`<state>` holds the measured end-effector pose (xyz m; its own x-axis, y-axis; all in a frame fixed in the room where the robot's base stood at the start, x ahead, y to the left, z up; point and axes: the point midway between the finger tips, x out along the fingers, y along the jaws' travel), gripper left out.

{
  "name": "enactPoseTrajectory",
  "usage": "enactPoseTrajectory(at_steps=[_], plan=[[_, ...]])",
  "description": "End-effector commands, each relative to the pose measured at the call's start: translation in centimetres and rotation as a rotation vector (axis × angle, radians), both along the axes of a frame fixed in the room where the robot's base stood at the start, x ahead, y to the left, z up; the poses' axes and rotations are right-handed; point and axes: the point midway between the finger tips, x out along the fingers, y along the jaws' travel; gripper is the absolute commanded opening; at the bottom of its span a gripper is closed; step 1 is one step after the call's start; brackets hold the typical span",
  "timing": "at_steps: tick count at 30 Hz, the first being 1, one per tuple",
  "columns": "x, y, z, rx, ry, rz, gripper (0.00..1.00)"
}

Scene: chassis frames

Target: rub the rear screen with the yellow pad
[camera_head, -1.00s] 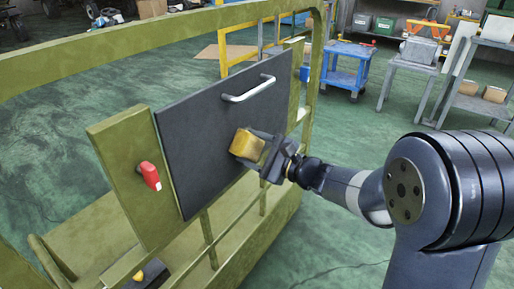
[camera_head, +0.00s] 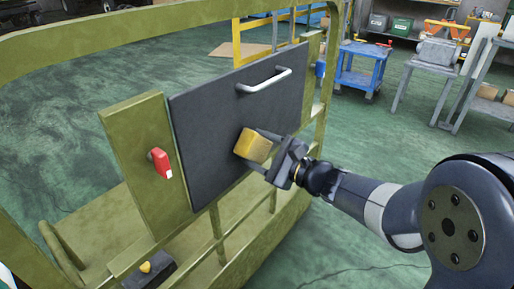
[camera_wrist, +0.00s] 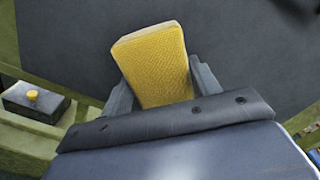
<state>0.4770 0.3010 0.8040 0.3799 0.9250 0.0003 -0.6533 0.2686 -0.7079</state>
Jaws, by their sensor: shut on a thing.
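A yellow pad (camera_head: 253,146) is held between the fingers of my gripper (camera_head: 268,150), in front of the dark grey panel (camera_head: 215,130). The panel is flat, has a silver bar handle (camera_head: 264,81) near its top, and is mounted on the olive frame. In the wrist view the yellow pad (camera_wrist: 155,65) stands out between the two grey fingers, with the dark panel (camera_wrist: 75,40) behind it. I cannot tell whether the pad touches the panel. Which surface is the rear screen is not marked.
The olive frame (camera_head: 140,24) surrounds the panel. A red switch (camera_head: 160,162) sits on the olive plate to its left. A dark box with a yellow button (camera_head: 145,267) is low down, also in the wrist view (camera_wrist: 33,96). A blue cart (camera_head: 361,68) stands behind.

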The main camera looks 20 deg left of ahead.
Motion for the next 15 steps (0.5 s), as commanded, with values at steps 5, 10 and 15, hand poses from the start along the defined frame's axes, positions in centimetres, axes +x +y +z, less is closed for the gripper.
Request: enactPoseTrajectory(at_steps=[5, 10, 15], plan=[[-0.7, -1.9, -0.1, 0.000, 0.000, -0.004, 0.40], [-1.3, -3.5, 0.0, 0.000, -0.001, -0.005, 0.40], [-1.7, -4.4, 0.0, 0.001, 0.000, -0.004, 0.40]])
